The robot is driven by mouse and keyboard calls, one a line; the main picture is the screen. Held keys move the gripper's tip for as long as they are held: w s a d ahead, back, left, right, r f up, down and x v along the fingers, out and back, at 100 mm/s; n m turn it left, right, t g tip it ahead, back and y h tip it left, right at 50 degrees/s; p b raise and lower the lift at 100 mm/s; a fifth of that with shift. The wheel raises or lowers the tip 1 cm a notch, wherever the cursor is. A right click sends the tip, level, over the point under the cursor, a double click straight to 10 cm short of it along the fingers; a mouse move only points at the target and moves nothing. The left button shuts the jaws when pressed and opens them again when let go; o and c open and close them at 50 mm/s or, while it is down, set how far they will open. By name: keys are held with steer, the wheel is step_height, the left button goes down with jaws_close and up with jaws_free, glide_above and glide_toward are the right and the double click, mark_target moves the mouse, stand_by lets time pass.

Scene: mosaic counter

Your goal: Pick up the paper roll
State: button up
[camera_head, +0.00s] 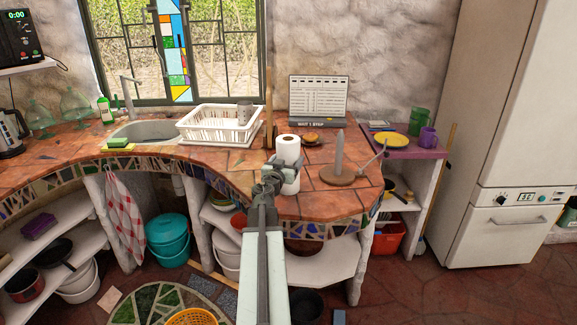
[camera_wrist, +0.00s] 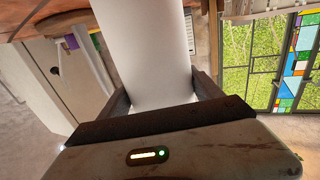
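The white paper roll (camera_head: 287,152) stands upright at the front edge of the tiled counter (camera_head: 312,205), left of a wooden disc with a grey upright post. My gripper (camera_head: 275,177) is at its lower half and hides part of it. In the wrist view, the roll (camera_wrist: 150,50) fills the space between my two fingers (camera_wrist: 160,88). The fingers lie along both its sides with no clear gap. I cannot tell whether its base touches the counter.
The wooden disc with the post (camera_head: 339,177) stands close on the right. A white dish rack (camera_head: 213,125) is behind on the left, beside the sink (camera_head: 147,130).

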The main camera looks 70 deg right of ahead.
steer(key=c, duration=0.7)
steer(key=shift+o, duration=0.2)
step_height(320, 180, up, 10)
steer(key=p, duration=1)
steer(key=shift+s, duration=0.1)
